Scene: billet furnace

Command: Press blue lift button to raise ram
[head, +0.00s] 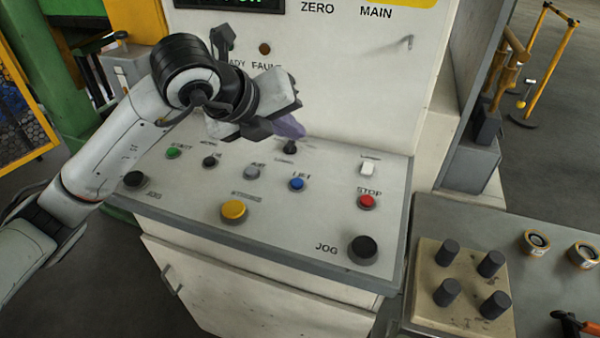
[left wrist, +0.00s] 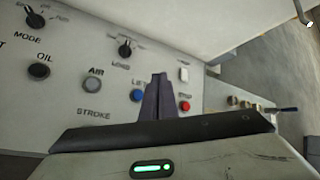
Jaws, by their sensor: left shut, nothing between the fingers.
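The blue lift button (head: 297,184) sits on the sloped control panel (head: 330,220), with LIFT printed just above it. It also shows in the left wrist view (left wrist: 137,96), just left of the fingertips. My left gripper (head: 290,127) hangs above the panel, up and behind the blue button in the head view, and is apart from it. Its fingers are shut with nothing between them; they also show in the left wrist view (left wrist: 157,92). My right gripper is in neither view.
Around the lift button are a red stop button (head: 367,201), a grey button (head: 252,173), a yellow button (head: 234,210), a white switch (head: 368,169) and black jog buttons (head: 363,248). A side table (head: 440,212) with a block of black pegs (head: 465,300) stands right.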

